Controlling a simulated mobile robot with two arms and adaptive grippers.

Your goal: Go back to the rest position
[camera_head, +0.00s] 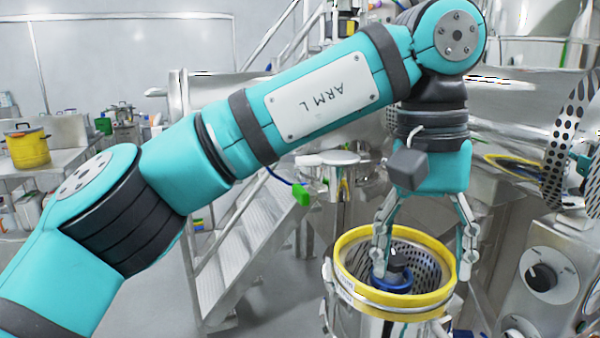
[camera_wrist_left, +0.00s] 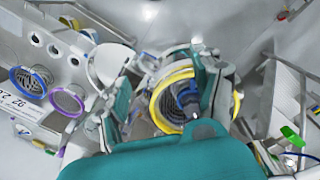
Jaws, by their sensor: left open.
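My left arm (camera_head: 320,95), marked "ARM L", reaches across the head view from the left. My left gripper (camera_head: 424,262) points down at the yellow-rimmed metal container (camera_head: 352,285). Its fingers are spread apart, with one near the rim's left part and the other by its right side. I cannot tell whether they touch the rim. A blue item with a dark top (camera_head: 393,278) sits inside the container, between the fingers in this view. In the left wrist view the yellow rim (camera_wrist_left: 157,103) shows between the open fingers. My right gripper is not in view.
Metal stairs with railings (camera_head: 235,265) stand left of the container. A machine panel with dark knobs (camera_head: 545,275) is close on the right, below a perforated ring (camera_head: 572,150). A yellow pot (camera_head: 27,148) stands on a bench at far left.

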